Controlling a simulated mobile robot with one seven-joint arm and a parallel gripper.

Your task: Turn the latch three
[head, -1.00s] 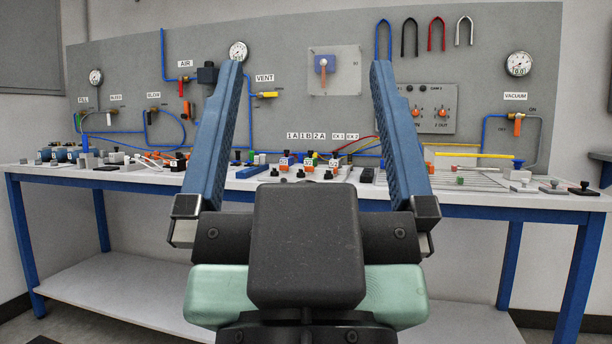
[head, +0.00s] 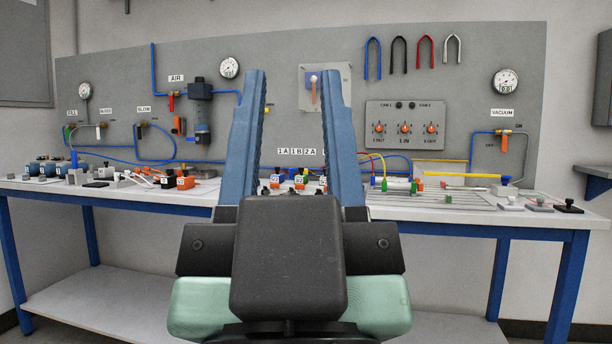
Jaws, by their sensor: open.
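My gripper (head: 296,76) is open and empty, its two blue fingers pointing up in front of the bench and panel. A square plate (head: 343,72) on the grey panel carries a pale knob with an orange handle (head: 314,92) hanging down; it shows between the fingertips, and the right finger covers part of the plate. A separate control plate (head: 404,108) carries three orange knobs: left (head: 378,128), middle (head: 404,128) and right (head: 430,128). Its small labels are hard to read. I cannot tell which part is latch three.
The white bench top (head: 465,211) holds several small blocks, rods and fittings. Gauges, tubes and valves cover the upright panel, including the VACUUM gauge (head: 505,82) and AIR valve (head: 171,97). My gripper hides the bench middle. Floor space shows below the bench.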

